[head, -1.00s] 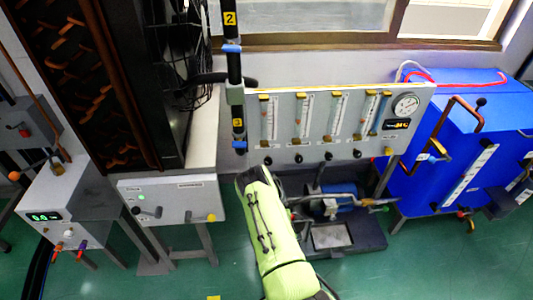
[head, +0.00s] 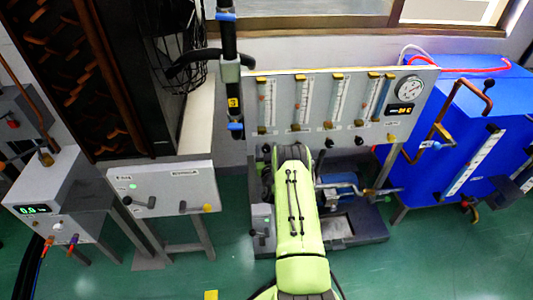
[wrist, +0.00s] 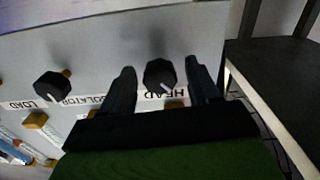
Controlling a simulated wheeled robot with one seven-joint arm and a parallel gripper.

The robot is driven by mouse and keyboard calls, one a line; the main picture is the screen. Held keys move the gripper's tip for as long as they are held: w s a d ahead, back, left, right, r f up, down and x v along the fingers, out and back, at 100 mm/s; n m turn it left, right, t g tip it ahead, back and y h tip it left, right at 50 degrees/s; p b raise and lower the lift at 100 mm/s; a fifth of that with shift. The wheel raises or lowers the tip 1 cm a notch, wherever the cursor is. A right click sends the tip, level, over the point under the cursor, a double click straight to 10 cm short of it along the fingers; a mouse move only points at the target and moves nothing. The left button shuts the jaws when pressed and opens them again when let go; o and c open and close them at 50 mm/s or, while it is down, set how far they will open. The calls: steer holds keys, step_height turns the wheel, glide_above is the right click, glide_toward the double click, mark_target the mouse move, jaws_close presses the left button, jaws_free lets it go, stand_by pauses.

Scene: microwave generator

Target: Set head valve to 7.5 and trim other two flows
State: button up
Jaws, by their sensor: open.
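The grey flow panel (head: 318,90) stands ahead with upright flow tubes, the left one (head: 266,102) among them, and a row of black knobs below. In the wrist view, the black HEAD knob (wrist: 160,75) with a white pointer mark sits between the two fingers of my gripper (wrist: 159,68). My gripper is open, one finger on each side of it; contact cannot be told. Another black knob (wrist: 52,86), near labels reading LOAD and ISOLATOR, is to the left. In the head view my green arm hides the gripper. The float readings are too small to read.
A round gauge (head: 410,88) and small display are at the panel's right. A blue tank (head: 455,130) stands right of it. A black pole (head: 229,70) rises at the panel's left. A grey box (head: 165,190) and a cabinet with a green display (head: 34,210) stand left.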

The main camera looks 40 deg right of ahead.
steer(key=shift+c, duration=0.4)
steer(key=c, duration=1)
steer(key=shift+o, duration=0.2)
steer(key=shift+r+n, duration=0.1)
steer(key=shift+n, duration=0.3)
steer(key=o, duration=1)
steer(key=shift+o, duration=0.2)
steer(key=p+v, duration=0.5)
steer(key=v, duration=1)
steer(key=shift+s+a, duration=0.2)
steer(key=shift+a, duration=0.1)
